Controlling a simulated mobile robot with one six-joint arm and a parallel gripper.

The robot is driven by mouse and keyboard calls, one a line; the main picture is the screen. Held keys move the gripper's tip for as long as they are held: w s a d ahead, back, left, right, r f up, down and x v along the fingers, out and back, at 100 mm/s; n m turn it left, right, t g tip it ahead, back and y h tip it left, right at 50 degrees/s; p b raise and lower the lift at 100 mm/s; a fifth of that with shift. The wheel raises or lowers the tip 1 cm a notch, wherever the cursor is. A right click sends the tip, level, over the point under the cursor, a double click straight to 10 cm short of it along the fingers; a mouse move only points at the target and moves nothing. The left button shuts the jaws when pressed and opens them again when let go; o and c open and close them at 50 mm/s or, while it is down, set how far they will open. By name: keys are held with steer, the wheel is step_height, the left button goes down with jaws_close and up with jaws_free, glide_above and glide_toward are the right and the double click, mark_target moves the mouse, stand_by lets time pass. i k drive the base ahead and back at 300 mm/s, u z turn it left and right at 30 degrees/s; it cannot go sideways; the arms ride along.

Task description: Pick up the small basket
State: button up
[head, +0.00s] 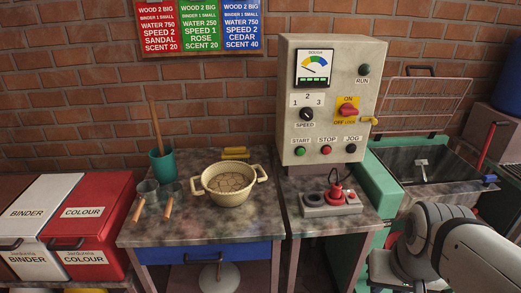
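A cream, round, two-handled container (228,196) stands upright on the worktop left of centre in the head view. It is the closest match to the small basket, though its weave is not clear. Flat brown pieces lie inside it. A loop handle sticks out on each side. Part of my pale grey arm shows at the lower right, well apart from it. My gripper is outside the picture.
Two scoops (141,207) and a teal cup (163,165) with a stick stand left of the container. Yellow blocks (235,153) lie behind it. A control cabinet (285,110) and a grey box (314,201) are right. The worktop's front (215,232) is clear.

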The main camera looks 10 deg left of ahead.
mark_target(229, 183)
steer(key=u, duration=0.45)
steer(key=i, duration=1)
steer(key=u, duration=0.65)
steer(key=k, duration=0.9)
steer(key=u, duration=0.2)
steer(key=i, duration=0.9)
steer(key=z, duration=0.1)
